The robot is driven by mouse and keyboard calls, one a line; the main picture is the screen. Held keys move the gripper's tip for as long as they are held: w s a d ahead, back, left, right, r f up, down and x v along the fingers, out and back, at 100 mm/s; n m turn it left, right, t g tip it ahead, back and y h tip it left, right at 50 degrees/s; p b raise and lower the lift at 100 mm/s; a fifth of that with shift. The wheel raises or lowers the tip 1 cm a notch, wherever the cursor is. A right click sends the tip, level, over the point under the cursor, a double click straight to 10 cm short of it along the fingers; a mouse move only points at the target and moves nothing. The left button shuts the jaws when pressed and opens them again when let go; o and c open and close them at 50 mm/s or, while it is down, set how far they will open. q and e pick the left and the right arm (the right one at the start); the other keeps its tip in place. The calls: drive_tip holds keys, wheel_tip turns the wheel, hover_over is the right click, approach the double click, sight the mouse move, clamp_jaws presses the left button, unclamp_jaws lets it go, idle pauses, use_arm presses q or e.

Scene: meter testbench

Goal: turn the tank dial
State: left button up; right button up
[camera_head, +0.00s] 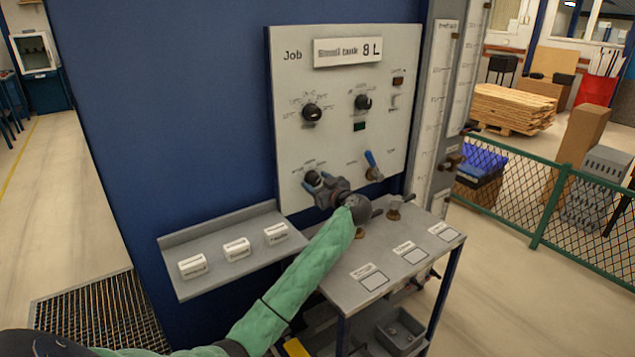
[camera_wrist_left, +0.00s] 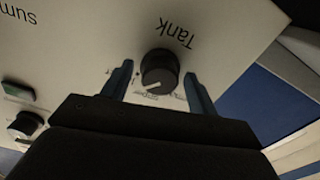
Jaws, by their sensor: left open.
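The black tank dial (camera_head: 312,177) is at the lower left of the light grey panel (camera_head: 400,75). In the left wrist view, the dial (camera_wrist_left: 160,70) is a round black knob with a white mark, beside the printed word "Tank". My left gripper (camera_head: 322,186) is at the dial, its arm coming up from below. In the left wrist view, my left gripper (camera_wrist_left: 157,76) is open, with one finger on each side of the dial. A gap shows on both sides, so the fingers look apart from it. My right gripper is not in view.
Two other black dials, upper left (camera_head: 312,113) and upper right (camera_head: 363,102), and a blue-handled valve (camera_head: 373,166) are nearby. A shelf with white blocks (camera_head: 236,249) is below left. A grey bench (camera_head: 400,272) stands below right.

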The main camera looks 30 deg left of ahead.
use_arm(q)
drive_tip(key=c, duration=1)
